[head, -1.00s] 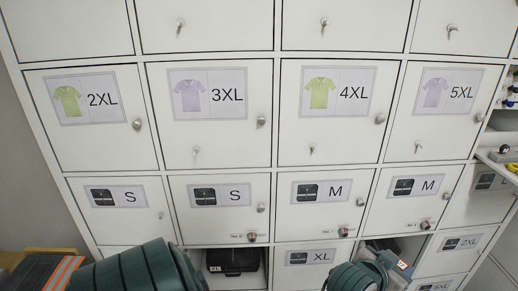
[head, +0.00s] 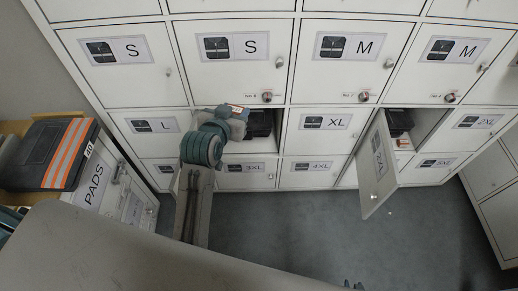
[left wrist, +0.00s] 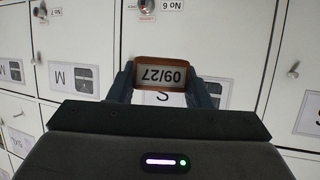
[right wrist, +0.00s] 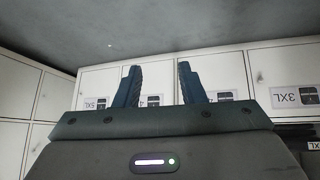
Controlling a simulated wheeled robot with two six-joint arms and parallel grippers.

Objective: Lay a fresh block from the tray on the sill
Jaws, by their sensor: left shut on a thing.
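My left gripper (head: 239,112) is shut on a small block (left wrist: 163,75) with an orange-brown rim and a pale face marked 09/27, upside down in the left wrist view. In the head view this gripper is in front of the lockers, by the open compartment below the second S door. My right gripper (right wrist: 160,84) is open and empty in the right wrist view, its two fingers apart, facing lockers. I cannot make out the tray or the sill.
A black case (head: 259,124) sits in the other open compartment. The grey floor (head: 300,225) is clear.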

